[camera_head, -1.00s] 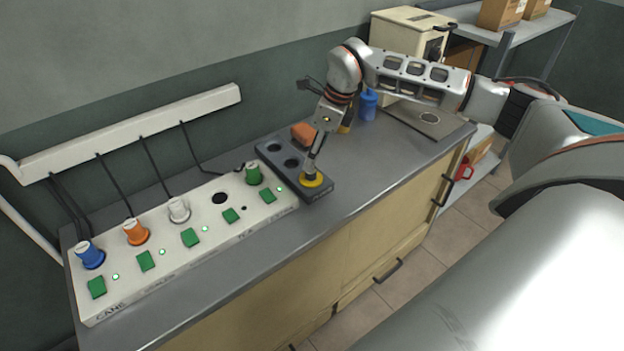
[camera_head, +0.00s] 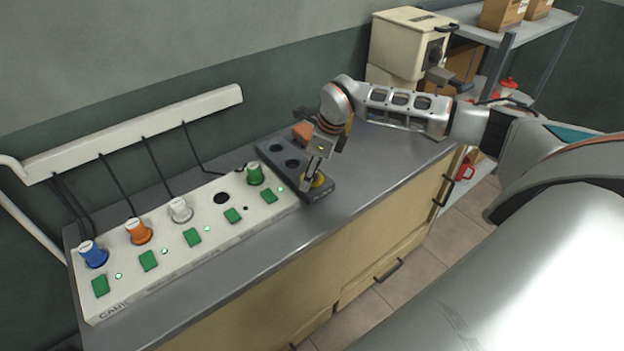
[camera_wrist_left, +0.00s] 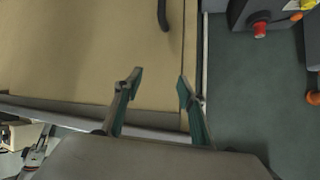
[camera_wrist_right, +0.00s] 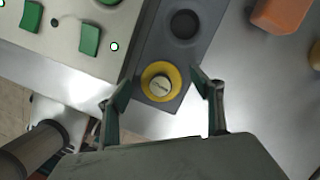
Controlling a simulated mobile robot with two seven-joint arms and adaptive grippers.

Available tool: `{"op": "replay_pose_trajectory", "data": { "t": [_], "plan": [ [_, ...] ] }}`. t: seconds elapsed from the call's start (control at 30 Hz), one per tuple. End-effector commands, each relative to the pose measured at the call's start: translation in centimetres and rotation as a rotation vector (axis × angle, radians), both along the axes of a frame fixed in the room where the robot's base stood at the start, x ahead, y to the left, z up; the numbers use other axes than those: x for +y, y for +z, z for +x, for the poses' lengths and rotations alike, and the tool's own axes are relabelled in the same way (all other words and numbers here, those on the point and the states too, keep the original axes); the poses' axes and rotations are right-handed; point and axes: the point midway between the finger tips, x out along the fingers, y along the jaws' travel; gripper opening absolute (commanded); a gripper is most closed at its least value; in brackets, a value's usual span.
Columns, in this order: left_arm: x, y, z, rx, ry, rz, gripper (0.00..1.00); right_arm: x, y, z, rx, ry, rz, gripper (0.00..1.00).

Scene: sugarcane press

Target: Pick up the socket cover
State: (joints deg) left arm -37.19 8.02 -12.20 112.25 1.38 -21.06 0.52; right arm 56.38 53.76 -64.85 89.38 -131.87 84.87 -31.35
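The socket cover is a yellow ring with a pale slotted centre; it shows in the right wrist view (camera_wrist_right: 161,83) and in the head view (camera_head: 319,181). It sits in the near end of a dark holder block (camera_head: 268,150) on the counter. My right gripper (camera_wrist_right: 154,84) is open, its fingers on either side of the cover with gaps on both sides. In the head view the right gripper (camera_head: 312,175) is just over the cover and partly hides it. My left gripper (camera_wrist_left: 158,76) is open and empty in the left wrist view, away from the counter top.
A white socket panel (camera_head: 165,262) with coloured plugs and green switches lies left of the holder. An orange block (camera_wrist_right: 281,16) lies beyond it. A cream machine (camera_head: 408,40) stands at the back. The counter front (camera_head: 300,225) is clear.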

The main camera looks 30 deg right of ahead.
Motion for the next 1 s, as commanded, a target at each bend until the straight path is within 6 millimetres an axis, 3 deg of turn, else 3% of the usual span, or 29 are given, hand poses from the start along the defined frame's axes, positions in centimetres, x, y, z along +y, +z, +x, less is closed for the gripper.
{"op": "replay_pose_trajectory", "data": {
  "t": [0.03, 0.13, 0.17, 0.67, 0.87, 1.0],
  "plan": [
    [0.0, 0.0, 0.0, 0.0, 0.0, 0.0, 0.4, 0.0, 0.0, 0.0, 0.0, 0.0, 0.0, 0.55],
    [0.0, 0.0, 0.0, 0.0, 0.0, 0.0, 0.4, 0.0, 0.0, 0.0, 0.0, 0.0, 0.0, 0.29],
    [0.0, 0.0, 0.0, 0.0, 0.0, 0.0, 0.4, 0.0, 0.0, 0.0, 0.0, 0.0, 0.0, 0.26],
    [0.0, 0.2, 0.1, -0.004, 0.001, 0.0, 0.4, 0.0, 1.0, 0.1, -0.002, 0.0, 0.0, 0.26],
    [0.0, 0.1, 0.1, -0.005, 0.002, -0.001, 0.4, 0.0, 4.0, 0.1, -0.005, 0.0, 0.0, 0.26],
    [0.0, -0.1, 0.1, -0.005, 0.002, -0.001, 0.4, 0.0, 7.6, 0.2, -0.006, 0.0, 0.0, 0.26]
  ]
}}
